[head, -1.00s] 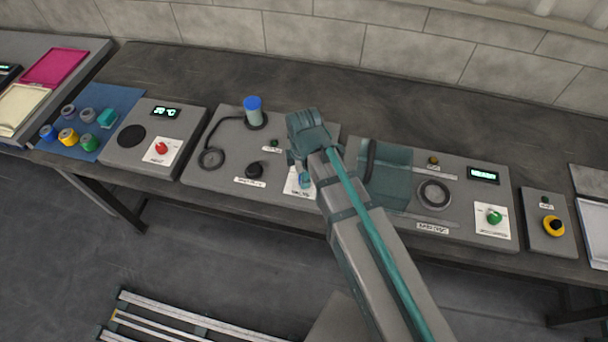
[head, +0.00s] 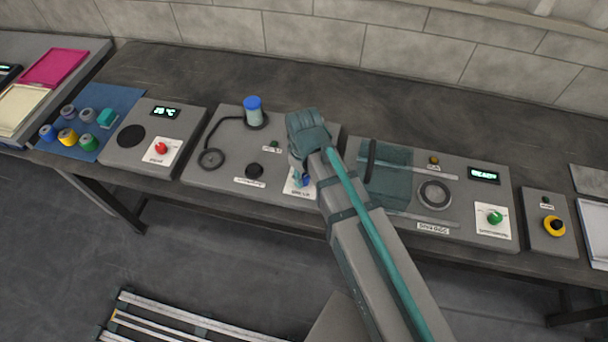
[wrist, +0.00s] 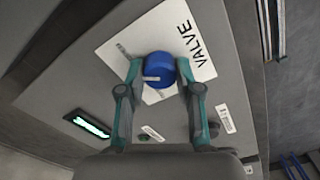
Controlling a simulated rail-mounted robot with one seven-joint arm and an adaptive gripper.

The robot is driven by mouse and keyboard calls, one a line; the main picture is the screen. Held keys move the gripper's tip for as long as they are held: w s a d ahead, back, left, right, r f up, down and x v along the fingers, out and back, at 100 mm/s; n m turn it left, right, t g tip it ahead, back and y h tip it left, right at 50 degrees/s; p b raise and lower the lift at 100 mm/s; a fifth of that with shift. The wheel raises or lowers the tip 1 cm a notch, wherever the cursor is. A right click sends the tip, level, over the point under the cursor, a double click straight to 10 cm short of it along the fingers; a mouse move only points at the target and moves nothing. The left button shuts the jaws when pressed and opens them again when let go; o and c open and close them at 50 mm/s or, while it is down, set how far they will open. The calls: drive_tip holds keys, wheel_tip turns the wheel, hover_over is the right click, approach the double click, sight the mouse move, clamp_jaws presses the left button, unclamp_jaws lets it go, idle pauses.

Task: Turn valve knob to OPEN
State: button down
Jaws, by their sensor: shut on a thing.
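The blue valve knob (wrist: 160,69) sits on a white label plate (wrist: 199,62) printed VALVE in the wrist view. A light pointer mark shows on the knob. My gripper (wrist: 159,72) is shut on the knob, with one finger at each side of it. In the head view my gripper (head: 303,180) reaches down over the knob's white plate (head: 291,187), and the arm covers much of that plate. The small marks on the plate are too blurred to read, so I cannot tell which position the pointer meets.
A blue-capped cylinder (head: 253,111) with a cable stands on the same panel, left of my gripper. A black knob (head: 254,169) is nearby. A panel with a teal block (head: 388,178) and a green knob (head: 494,217) lies to the right. A green-lit display (wrist: 87,124) shows in the wrist view.

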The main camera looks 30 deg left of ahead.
sight(304, 177)
drive_tip(key=shift+m, duration=0.8)
drive_tip(key=c, duration=0.8)
unclamp_jaws()
drive_tip(key=shift+o, duration=0.2)
drive_tip(key=shift+r, duration=0.15)
wheel_tip(304, 177, up, 12)
